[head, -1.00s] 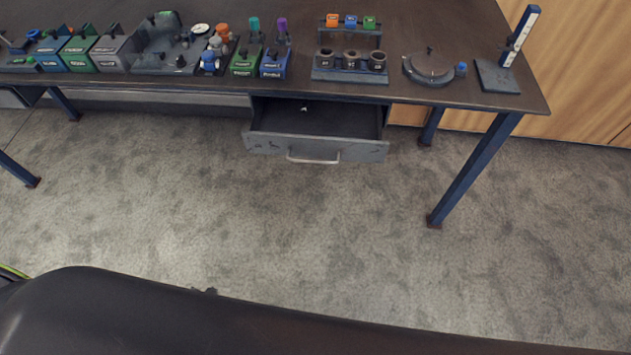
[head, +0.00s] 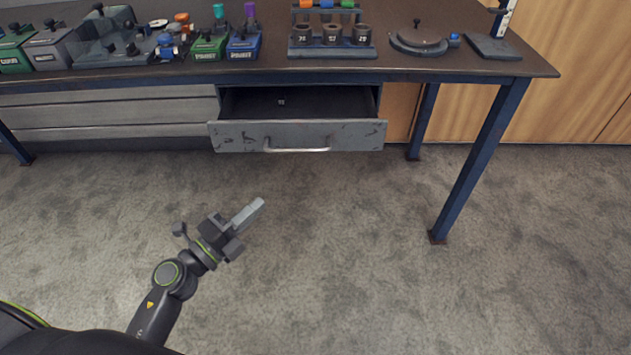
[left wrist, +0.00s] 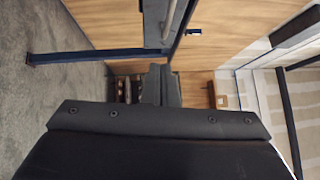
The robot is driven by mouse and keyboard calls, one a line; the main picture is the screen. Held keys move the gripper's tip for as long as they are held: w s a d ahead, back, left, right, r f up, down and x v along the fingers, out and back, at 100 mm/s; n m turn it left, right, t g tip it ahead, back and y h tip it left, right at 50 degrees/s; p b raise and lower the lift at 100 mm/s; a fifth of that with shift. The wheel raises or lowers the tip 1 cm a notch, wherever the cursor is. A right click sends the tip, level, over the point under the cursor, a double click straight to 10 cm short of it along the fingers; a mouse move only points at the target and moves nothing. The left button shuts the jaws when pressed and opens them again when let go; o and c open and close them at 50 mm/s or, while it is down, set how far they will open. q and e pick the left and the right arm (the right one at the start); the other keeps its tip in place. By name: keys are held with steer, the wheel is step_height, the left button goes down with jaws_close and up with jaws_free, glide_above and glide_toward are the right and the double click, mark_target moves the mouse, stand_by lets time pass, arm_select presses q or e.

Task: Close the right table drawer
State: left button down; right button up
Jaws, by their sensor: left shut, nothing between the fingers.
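The right table drawer (head: 345,138) is pulled out below the table top in the head view. Its grey front carries a light bar handle (head: 297,149), and its dark inside shows a small pale object. My left gripper (head: 254,209) is shut and empty, in front of the drawer and to the lower left of the handle, clear of it. In the left wrist view the gripper's fingers (left wrist: 160,85) show shut at the middle. My right gripper is not in view.
The table top (head: 270,74) holds blue and green boxes, a rack of dark cups (head: 332,38) and a round dial fixture (head: 418,39). A blue table leg (head: 480,160) stands to the right of the drawer. The carpet in front is clear.

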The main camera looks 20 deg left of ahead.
arm_select(q)
steer(key=w+d+r, duration=0.1)
steer(key=w+d, duration=0.1)
steer(key=w, duration=0.4)
steer(key=w+d+r+m+h, duration=0.1)
steer(key=w+d, duration=0.2)
steer(key=w, duration=0.3)
steer(key=shift+r, duration=0.4)
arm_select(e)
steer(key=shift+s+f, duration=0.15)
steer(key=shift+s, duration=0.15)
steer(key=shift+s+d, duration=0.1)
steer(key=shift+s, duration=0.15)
